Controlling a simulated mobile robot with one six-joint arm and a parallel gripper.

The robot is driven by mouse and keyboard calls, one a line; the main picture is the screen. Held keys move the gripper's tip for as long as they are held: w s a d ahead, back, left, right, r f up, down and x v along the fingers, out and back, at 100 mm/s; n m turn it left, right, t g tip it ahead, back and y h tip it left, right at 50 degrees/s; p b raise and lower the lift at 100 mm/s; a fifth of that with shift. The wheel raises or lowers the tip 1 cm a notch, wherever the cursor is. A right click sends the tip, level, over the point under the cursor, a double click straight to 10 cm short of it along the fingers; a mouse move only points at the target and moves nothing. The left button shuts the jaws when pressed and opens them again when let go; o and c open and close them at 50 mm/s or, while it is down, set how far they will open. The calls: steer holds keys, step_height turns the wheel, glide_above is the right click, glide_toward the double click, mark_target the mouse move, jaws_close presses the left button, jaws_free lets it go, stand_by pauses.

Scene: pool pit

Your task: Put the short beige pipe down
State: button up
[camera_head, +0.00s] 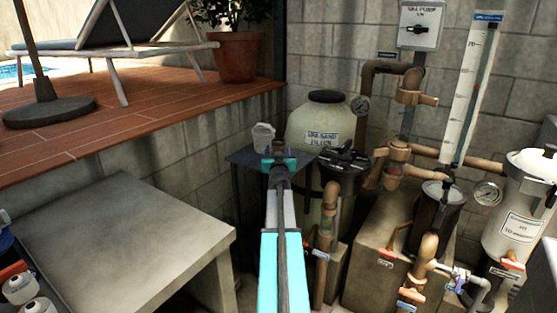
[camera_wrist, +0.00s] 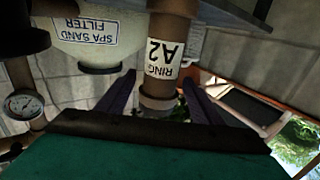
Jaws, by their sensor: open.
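A short brownish-beige pipe (camera_wrist: 172,25) with a white label reading "RING A2" stands out in the wrist view, which is upside down. My gripper (camera_wrist: 159,88) is open, with one dark finger on each side of the pipe's near end. I cannot tell whether either finger touches it. In the head view my teal gripper (camera_head: 279,160) is over a small dark table (camera_head: 245,157). The pipe is mostly hidden there, and I cannot tell what it rests on.
A whitish container (camera_head: 263,137) stands on the dark table's left. The spa sand filter (camera_head: 318,122) is just behind, a dark-lidded vessel (camera_head: 342,162) and fixed piping (camera_head: 398,150) to the right. A grey bench (camera_head: 125,225) at left has a bare top.

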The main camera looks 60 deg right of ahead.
mark_target(278, 144)
steer(key=shift+w+d, duration=0.3)
steer(key=shift+d, duration=0.2)
steer(key=c, duration=1.2)
steer(key=shift+r, duration=0.1)
step_height(278, 144, up, 4)
steer(key=p, duration=0.3)
steer(key=shift+f+p, duration=0.25)
steer(key=shift+p, duration=0.1)
steer(key=s+p+v, duration=0.1)
steer(key=p+v, duration=0.1)
steer(key=v, duration=0.6)
steer(key=s+d+r+p+v, duration=0.1)
steer(key=p+v, duration=0.2)
steer(key=v, duration=0.4)
steer(key=shift+s, duration=0.5)
steer(key=shift+r, duration=0.1)
